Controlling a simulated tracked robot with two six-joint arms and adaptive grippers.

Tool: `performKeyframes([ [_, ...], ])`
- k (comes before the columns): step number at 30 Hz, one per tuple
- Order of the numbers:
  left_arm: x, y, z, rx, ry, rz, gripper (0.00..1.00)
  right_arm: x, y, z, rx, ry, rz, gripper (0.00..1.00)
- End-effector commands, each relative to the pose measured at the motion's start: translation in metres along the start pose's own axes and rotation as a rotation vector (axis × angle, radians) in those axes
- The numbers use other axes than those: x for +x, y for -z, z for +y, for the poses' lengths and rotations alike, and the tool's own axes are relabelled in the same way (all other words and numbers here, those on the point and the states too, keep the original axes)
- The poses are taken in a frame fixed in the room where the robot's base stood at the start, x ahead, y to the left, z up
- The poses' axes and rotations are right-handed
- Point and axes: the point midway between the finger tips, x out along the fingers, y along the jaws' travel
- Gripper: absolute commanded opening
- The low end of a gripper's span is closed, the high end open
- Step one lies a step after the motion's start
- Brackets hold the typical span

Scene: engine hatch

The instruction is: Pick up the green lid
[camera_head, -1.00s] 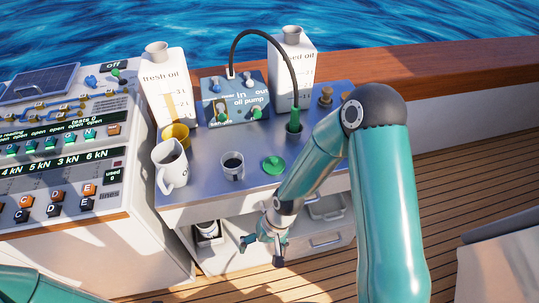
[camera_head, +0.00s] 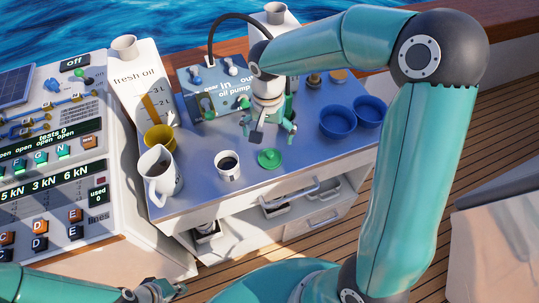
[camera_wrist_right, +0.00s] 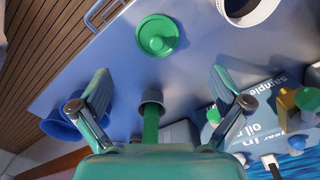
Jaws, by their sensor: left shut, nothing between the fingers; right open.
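The green lid (camera_head: 269,158) lies flat on the grey counter, a round disc with a small knob on top. It also shows in the right wrist view (camera_wrist_right: 158,35), beyond my open fingers. My right gripper (camera_head: 268,132) is open and empty, above the counter and just behind the lid, not touching it. Its two fingers show in the right wrist view (camera_wrist_right: 158,90), spread wide. My left gripper (camera_head: 165,290) is shut and empty at the bottom left, low and away from the counter.
A cup with dark liquid (camera_head: 228,165) stands left of the lid, with a white jug (camera_head: 160,173) and yellow cup (camera_head: 160,138) further left. Two blue bowls (camera_head: 337,122) sit to the right. The oil pump box (camera_head: 212,92) and its black hose are behind.

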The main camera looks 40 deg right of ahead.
Motion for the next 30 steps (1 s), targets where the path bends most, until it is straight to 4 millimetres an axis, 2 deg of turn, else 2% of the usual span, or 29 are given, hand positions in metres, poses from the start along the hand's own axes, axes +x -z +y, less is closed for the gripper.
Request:
performKeyframes([
  [1,-0.001,0.0,0.0,0.0,0.0,0.0,0.0,0.011,-0.001,0.001,-0.001,-0.003,-0.005,1.0],
  [4,-0.001,0.0,0.0,0.0,0.0,0.0,0.0,0.027,-0.001,0.0,-0.001,-0.003,-0.003,1.0],
  [14,-0.005,0.0,0.002,0.0,0.0,0.001,0.0,0.051,0.0,0.0,-0.003,-0.001,-0.003,1.0],
  [21,-0.012,0.0,0.004,0.0,0.0,0.001,0.0,0.085,0.003,0.003,-0.005,-0.002,-0.005,1.0],
  [25,-0.012,0.0,0.004,0.0,0.0,0.001,0.0,0.093,0.003,0.002,-0.005,0.001,-0.002,1.0],
  [30,-0.012,0.0,0.004,0.0,0.0,0.001,0.0,0.095,0.003,0.002,-0.005,0.002,-0.001,1.0],
])
